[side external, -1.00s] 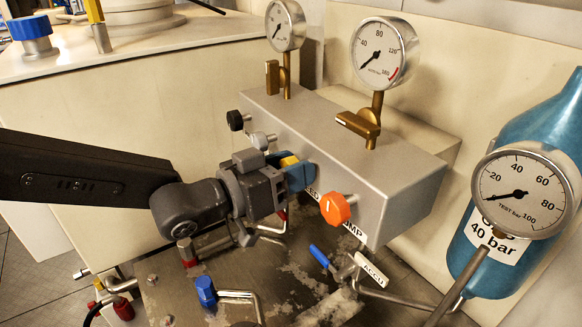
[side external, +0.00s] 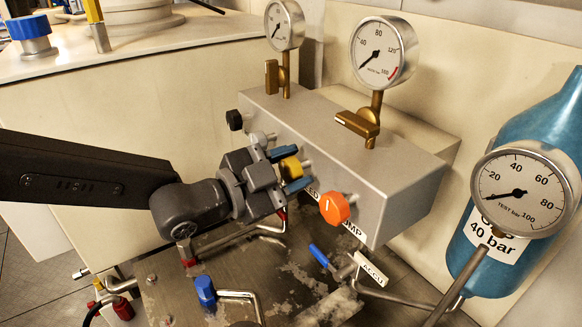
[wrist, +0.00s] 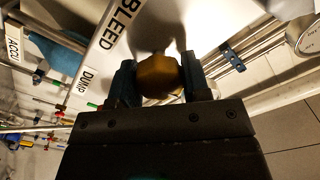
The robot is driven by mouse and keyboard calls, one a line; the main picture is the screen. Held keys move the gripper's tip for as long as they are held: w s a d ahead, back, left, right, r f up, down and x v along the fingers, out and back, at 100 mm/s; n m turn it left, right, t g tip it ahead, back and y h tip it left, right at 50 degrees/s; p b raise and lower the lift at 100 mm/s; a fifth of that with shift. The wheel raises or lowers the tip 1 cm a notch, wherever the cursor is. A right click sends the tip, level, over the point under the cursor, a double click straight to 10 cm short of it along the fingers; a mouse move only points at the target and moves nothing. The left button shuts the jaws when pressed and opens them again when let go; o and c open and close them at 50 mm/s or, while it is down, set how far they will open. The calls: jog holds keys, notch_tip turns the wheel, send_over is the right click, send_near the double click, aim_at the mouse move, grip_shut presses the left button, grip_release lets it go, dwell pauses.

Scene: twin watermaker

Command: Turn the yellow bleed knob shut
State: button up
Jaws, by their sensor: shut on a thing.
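The yellow bleed knob (side external: 290,168) sits on the front face of the grey valve block (side external: 400,181). My gripper (side external: 292,170) is shut on it, with one blue fingertip above and one below in the side view. In the wrist view, the knob (wrist: 160,76) lies between the two fingertips of my gripper (wrist: 161,82), under the BLEED label (wrist: 118,30). My fingers cover the knob's sides.
An orange knob (side external: 335,208) sits close to the right of my gripper on the same block. A black knob (side external: 234,120) is at the left. Blue-handled valves (side external: 206,292) and pipes lie below. Two gauges (side external: 384,52) stand above.

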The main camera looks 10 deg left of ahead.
jog(key=shift+m, duration=0.6)
jog(key=o, duration=0.9)
jog(key=shift+o, duration=0.2)
jog(key=v, duration=1.4)
jog(key=shift+d, duration=0.1)
